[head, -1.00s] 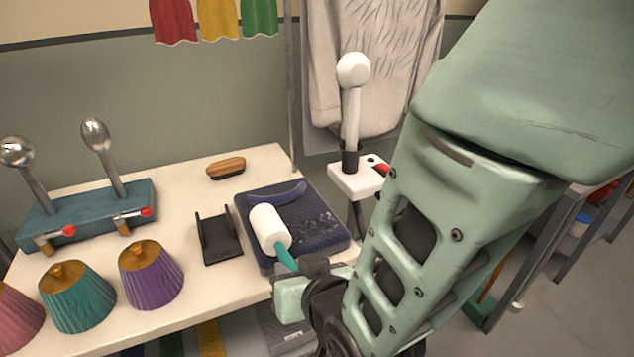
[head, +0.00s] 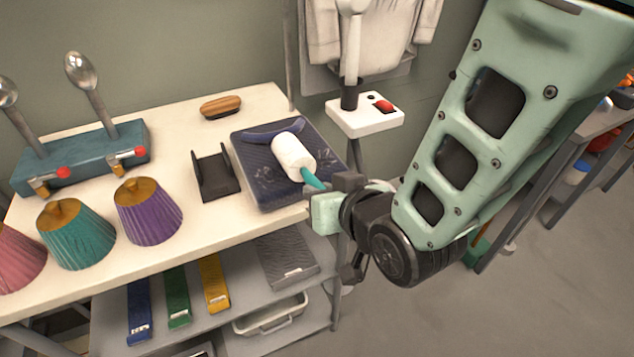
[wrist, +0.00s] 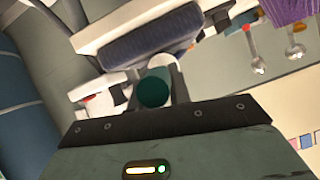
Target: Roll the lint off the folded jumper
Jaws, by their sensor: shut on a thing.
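The folded jumper (head: 262,185) is dark navy and lies near the table's right end. Pale lint specks show on its right part. The lint roller (head: 293,155) has a white drum and a teal handle. My gripper (head: 335,190) is shut on the teal handle, at the right edge of the jumper. The drum is over the jumper's middle; I cannot tell whether it touches. In the wrist view the handle's round teal end (wrist: 153,91) hides most of the drum, and the jumper (wrist: 150,40) shows behind it.
A black stand (head: 216,175) is just left of the jumper, and a wooden brush (head: 221,106) lies behind. Purple (head: 147,212) and teal (head: 75,235) pleated shades stand further left. A white steamer stand (head: 364,115) rises behind right. Bare tabletop (head: 180,137) lies between the brush and the shades.

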